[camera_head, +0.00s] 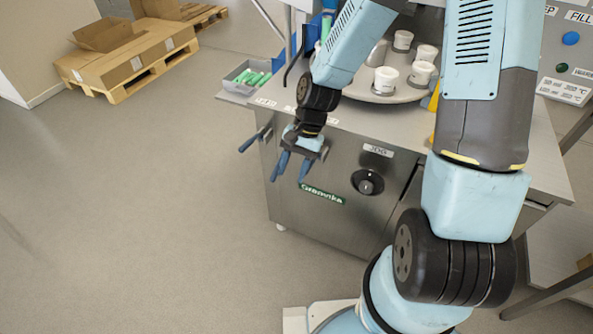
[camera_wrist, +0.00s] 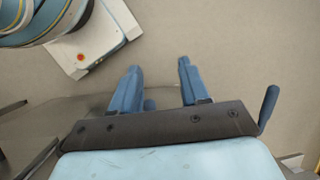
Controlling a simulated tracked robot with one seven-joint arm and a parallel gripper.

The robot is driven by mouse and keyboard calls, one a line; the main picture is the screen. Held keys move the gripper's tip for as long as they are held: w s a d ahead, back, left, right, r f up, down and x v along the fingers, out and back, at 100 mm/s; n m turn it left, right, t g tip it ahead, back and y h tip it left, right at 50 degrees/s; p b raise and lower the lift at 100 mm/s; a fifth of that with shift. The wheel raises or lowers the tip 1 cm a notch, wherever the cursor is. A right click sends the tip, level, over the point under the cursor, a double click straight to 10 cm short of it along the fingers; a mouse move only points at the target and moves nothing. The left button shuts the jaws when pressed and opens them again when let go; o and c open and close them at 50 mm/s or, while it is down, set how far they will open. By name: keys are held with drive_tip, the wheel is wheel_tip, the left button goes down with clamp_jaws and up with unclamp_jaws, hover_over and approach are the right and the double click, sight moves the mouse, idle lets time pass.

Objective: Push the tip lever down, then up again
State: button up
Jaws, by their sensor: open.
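A lever with a blue grip (camera_head: 247,144) sticks out from the left front of the steel machine. It also shows at the right in the wrist view (camera_wrist: 268,105). My gripper (camera_head: 293,172) is in front of the machine, just right of that lever, pointing down. Its blue fingers are apart with a gap between them in the wrist view (camera_wrist: 160,68). A small blue rounded end (camera_wrist: 149,104) shows low between the fingers, beside the left one; it may be a second lever, mostly hidden. I cannot read which lever is the tip lever, nor tell any contact.
The machine front (camera_head: 340,185) carries a black knob (camera_head: 367,184) and a green nameplate (camera_head: 322,194). Several white cups stand on a round plate (camera_head: 385,97) above. A grey bin (camera_head: 247,76) sits at the left edge. The floor (camera_head: 130,200) to the left is clear.

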drive_tip(key=shift+s+d+r, duration=0.2)
drive_tip(key=shift+s+r, duration=0.05)
drive_tip(key=shift+s, duration=0.25)
drive_tip(key=shift+s+d+r, duration=0.2)
drive_tip(key=shift+s, duration=0.25)
